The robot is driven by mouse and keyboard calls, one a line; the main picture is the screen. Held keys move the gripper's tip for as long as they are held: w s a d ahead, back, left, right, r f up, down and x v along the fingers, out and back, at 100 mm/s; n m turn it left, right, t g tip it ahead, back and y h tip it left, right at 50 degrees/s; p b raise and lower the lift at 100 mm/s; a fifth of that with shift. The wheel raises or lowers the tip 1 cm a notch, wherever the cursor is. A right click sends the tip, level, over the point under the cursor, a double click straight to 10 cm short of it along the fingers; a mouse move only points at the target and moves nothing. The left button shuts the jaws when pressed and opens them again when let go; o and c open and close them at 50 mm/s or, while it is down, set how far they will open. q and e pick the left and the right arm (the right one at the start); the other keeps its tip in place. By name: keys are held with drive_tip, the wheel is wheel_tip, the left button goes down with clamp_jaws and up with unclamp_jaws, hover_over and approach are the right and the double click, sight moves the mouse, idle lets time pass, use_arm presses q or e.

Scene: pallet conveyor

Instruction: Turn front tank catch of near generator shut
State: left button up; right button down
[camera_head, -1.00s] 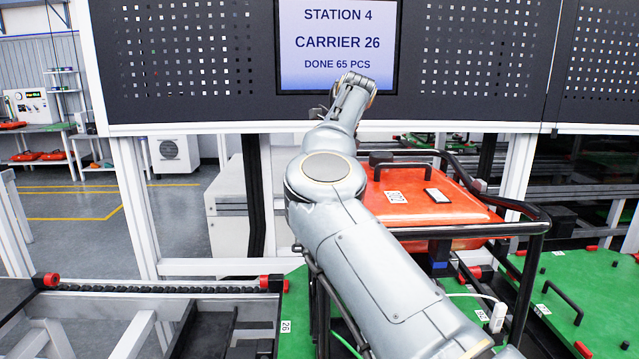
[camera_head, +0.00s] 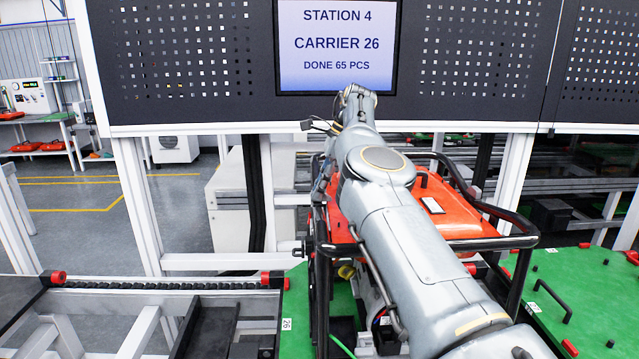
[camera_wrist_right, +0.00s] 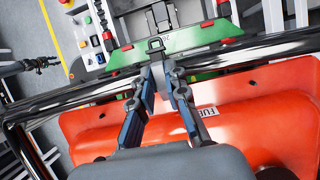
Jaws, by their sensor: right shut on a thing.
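The near generator has a red fuel tank (camera_head: 455,215) inside a black tube frame (camera_head: 515,241); the tank also fills the lower wrist view (camera_wrist_right: 265,115). My right arm reaches over it, and its hand is mostly hidden at the generator's left side in the head view. In the right wrist view my right gripper (camera_wrist_right: 164,72) has its fingers brought together past the tank edge, by the frame tube, shut on a small part taken as the front tank catch. A dark claw-like shape (camera_wrist_right: 42,63) shows at the left of the wrist view, perhaps my left gripper.
The generator stands on a green carrier (camera_head: 293,318); another green carrier (camera_head: 575,300) is at the right. A station screen (camera_head: 337,45) hangs on a black perforated panel above. A conveyor chain (camera_head: 160,284) runs at left. The frame tubes closely surround the tank.

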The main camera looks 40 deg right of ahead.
drive_tip(key=shift+w+r, duration=0.1)
drive_tip(key=shift+r, duration=0.1)
drive_tip(key=c, duration=1.5)
unclamp_jaws()
drive_tip(key=shift+o, duration=0.8)
drive_tip(key=shift+d+f, duration=0.1)
drive_tip(key=shift+f, duration=0.1)
